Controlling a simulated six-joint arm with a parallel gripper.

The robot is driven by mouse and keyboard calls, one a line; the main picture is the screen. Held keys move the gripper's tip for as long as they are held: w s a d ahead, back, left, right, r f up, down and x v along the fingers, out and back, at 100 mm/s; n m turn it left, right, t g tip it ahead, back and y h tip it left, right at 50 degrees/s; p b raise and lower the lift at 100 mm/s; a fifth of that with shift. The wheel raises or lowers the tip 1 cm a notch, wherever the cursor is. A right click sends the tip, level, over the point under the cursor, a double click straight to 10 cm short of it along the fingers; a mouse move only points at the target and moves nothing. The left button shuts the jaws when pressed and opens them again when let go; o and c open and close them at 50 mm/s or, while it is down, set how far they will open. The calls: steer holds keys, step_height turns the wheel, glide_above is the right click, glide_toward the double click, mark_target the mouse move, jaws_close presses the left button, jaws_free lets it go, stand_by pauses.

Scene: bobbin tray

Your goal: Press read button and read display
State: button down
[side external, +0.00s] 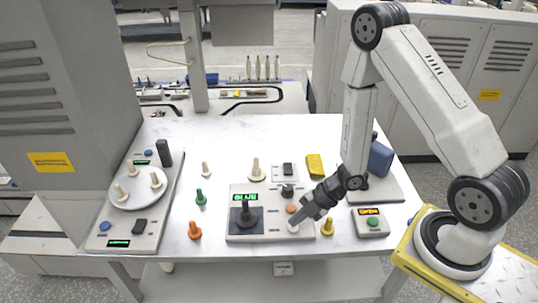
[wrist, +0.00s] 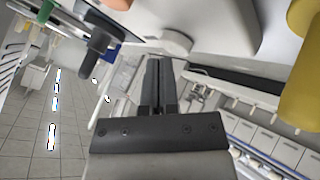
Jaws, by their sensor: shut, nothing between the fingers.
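The central white panel (side external: 258,236) lies flat on the table. Its small display (side external: 245,197) has green lit letters that look like "BLUE". A black knob on a dark base (side external: 246,217) stands below the display. An orange button (side external: 292,209) and a smaller dark knob (side external: 288,190) are on the panel's right side. My gripper (side external: 296,223) is shut and empty, pointing down at the panel's lower right. In the wrist view, a pale round button (wrist: 175,42) sits just beyond the shut fingertips (wrist: 159,62); I cannot tell whether they touch. Button labels are too small to read.
A small box (side external: 371,226) at right has an orange display and a green button. Yellow (side external: 327,227), orange (side external: 194,230) and green (side external: 201,197) pegs stand around the panel. A left panel (side external: 125,226) carries a disc with cream bobbins.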

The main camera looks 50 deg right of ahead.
steer(key=shift+r, duration=0.4)
steer(key=shift+r, duration=0.1)
steer(key=shift+r, duration=2.4)
steer(key=shift+w+d+r+m+h, duration=0.15)
steer(key=shift+w+d+m+h, duration=0.15)
steer(key=shift+m, duration=0.1)
steer(key=w+d+r+m+h, duration=0.2)
steer(key=d+r+m+h, duration=0.4)
steer(key=m, duration=0.4)
steer(key=s+a+r+m+g+h, duration=0.1)
steer(key=s+a+r+m+g, duration=0.1)
steer(key=s+r+m, duration=0.3)
steer(key=shift+s+a+m+g, duration=0.3)
steer(key=shift+s+a+m, duration=0.35)
steer(key=shift+m, duration=1.65)
